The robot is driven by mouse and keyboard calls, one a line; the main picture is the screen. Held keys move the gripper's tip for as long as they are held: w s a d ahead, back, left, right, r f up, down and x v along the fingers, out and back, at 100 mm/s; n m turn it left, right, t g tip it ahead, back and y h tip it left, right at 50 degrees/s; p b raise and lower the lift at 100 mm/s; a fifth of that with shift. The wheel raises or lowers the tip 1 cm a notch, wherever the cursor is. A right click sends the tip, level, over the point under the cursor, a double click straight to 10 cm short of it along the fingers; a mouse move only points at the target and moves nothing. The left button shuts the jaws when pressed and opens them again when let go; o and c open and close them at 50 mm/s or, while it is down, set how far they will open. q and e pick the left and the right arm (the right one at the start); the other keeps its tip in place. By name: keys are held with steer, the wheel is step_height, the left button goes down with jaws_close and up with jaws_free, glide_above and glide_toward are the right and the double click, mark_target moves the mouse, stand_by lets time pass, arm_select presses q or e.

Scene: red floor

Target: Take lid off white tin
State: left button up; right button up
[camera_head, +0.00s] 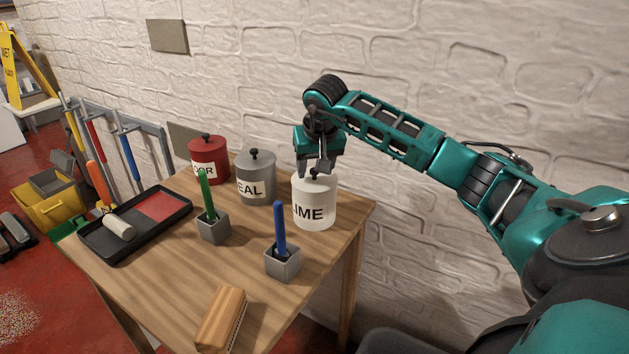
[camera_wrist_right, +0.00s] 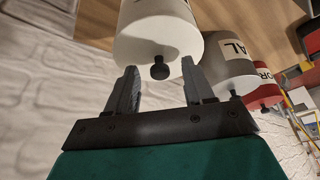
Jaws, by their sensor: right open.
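The white tin (camera_head: 314,208), labelled with letters reading "LIME", stands upright on the table's right back part. Its white lid (camera_head: 325,183) is on, with a small black knob (camera_head: 314,173) on top. In the right wrist view the lid (camera_wrist_right: 170,58) and the black knob (camera_wrist_right: 160,68) show between the finger lines. My right gripper (camera_head: 314,168) is above the tin, pointing down, with its fingers apart on either side of the knob. In the wrist view the open gripper (camera_wrist_right: 158,88) has nothing clamped between its fingers; whether a finger touches the knob cannot be told. My left gripper is not in view.
A grey tin (camera_head: 256,180) and a red tin (camera_head: 209,162) stand left of the white tin. Two grey holders with a green-handled tool (camera_head: 205,195) and a blue-handled tool (camera_head: 279,230) stand in front. A brush (camera_head: 222,318) and paint tray (camera_head: 120,240) lie on the table. A brick wall is behind.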

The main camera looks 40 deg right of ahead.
jaws_close()
stand_by(0.4)
steer(key=shift+r, duration=0.15)
